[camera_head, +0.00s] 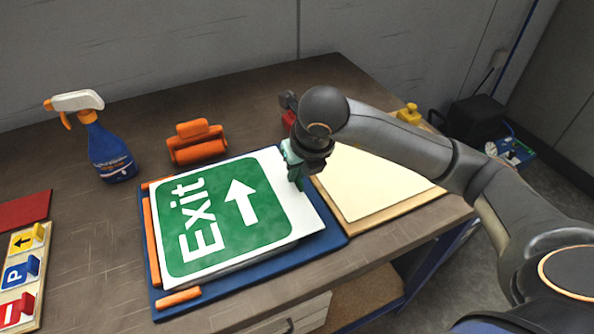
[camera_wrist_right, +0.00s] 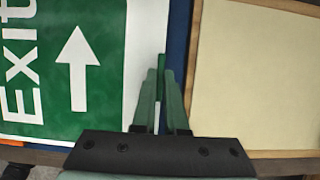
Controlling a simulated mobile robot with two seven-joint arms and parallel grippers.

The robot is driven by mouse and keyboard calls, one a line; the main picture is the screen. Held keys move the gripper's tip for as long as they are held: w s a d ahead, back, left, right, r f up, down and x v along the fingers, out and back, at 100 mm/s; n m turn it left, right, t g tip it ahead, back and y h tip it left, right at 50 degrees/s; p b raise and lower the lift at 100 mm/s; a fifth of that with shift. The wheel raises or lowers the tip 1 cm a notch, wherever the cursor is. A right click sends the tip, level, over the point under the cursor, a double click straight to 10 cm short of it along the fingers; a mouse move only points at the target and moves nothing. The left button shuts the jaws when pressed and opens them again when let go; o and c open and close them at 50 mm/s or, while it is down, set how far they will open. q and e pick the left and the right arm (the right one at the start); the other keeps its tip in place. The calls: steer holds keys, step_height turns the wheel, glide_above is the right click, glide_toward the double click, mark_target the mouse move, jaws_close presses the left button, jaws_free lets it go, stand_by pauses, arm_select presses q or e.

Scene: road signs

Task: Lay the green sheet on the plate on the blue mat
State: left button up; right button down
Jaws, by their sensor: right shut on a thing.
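The green sheet (camera_head: 222,213) with white "Exit" lettering and an arrow lies face up over a pale plate (camera_head: 308,216) on the blue mat (camera_head: 338,232). The plate's rim shows at the right and front. The sheet also shows in the right wrist view (camera_wrist_right: 75,90). My right gripper (camera_head: 298,172) is over the right edge of the plate, near its far corner. In the wrist view its fingers (camera_wrist_right: 162,90) are shut on a thin green and white strip, which looks like part of the sheet. The join is hidden. My left gripper is not in view.
Orange strips (camera_head: 152,243) line the mat's left side. An orange roller-like block (camera_head: 197,145) and a blue spray bottle (camera_head: 108,150) stand behind. A cream board (camera_head: 370,183) lies at the right. Small signs (camera_head: 20,270) lie at the left.

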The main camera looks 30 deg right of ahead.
steer(key=shift+c, duration=1.2)
jaws_free()
steer(key=shift+r+p, duration=2.15)
steer(key=shift+r, duration=1.4)
steer(key=shift+f, duration=0.1)
